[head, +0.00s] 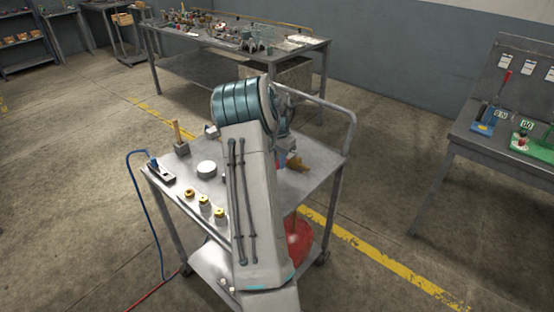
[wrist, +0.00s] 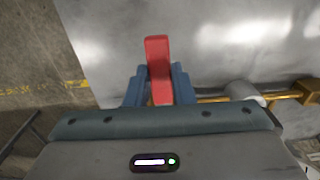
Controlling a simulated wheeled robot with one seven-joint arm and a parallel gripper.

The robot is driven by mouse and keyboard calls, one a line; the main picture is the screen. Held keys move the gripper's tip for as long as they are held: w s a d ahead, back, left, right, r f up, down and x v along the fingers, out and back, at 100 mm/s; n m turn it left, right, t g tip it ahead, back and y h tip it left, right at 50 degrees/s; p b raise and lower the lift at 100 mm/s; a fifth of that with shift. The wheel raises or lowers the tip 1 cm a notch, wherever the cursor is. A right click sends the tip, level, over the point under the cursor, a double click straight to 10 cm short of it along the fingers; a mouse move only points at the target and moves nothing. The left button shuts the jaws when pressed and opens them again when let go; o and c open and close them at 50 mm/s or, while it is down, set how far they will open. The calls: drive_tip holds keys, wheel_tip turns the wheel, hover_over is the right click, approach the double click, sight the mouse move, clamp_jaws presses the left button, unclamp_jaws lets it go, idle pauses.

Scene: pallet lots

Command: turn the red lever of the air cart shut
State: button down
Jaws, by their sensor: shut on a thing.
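The air cart (head: 320,168) is a grey metal trolley in the middle of the head view. The red lever (wrist: 157,52) stands up between the two blue fingers of my gripper (wrist: 159,84) in the wrist view. The fingers are shut on it from both sides, and its upper part sticks out beyond them. A brass pipe (wrist: 212,99) and grey fitting (wrist: 244,92) lie to the right. In the head view my arm hides most of the gripper and the lever; a brass fitting (head: 297,162) shows just right of them.
On the cart's left are a black block with a blue hose (head: 160,172), a white round part (head: 206,169) and several brass-topped pieces (head: 204,203). A red tank (head: 298,240) sits below. A workbench (head: 250,42) stands behind, another table (head: 470,135) at right.

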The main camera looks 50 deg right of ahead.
drive_tip(key=c, duration=1.2)
unclamp_jaws()
drive_tip(key=shift+w+d+r, duration=0.1)
drive_tip(key=shift+w+r, duration=0.1)
drive_tip(key=shift+c, duration=0.2)
drive_tip(key=shift+f, duration=0.1)
wheel_tip(320, 180, up, 14)
drive_tip(key=shift+f, duration=0.1)
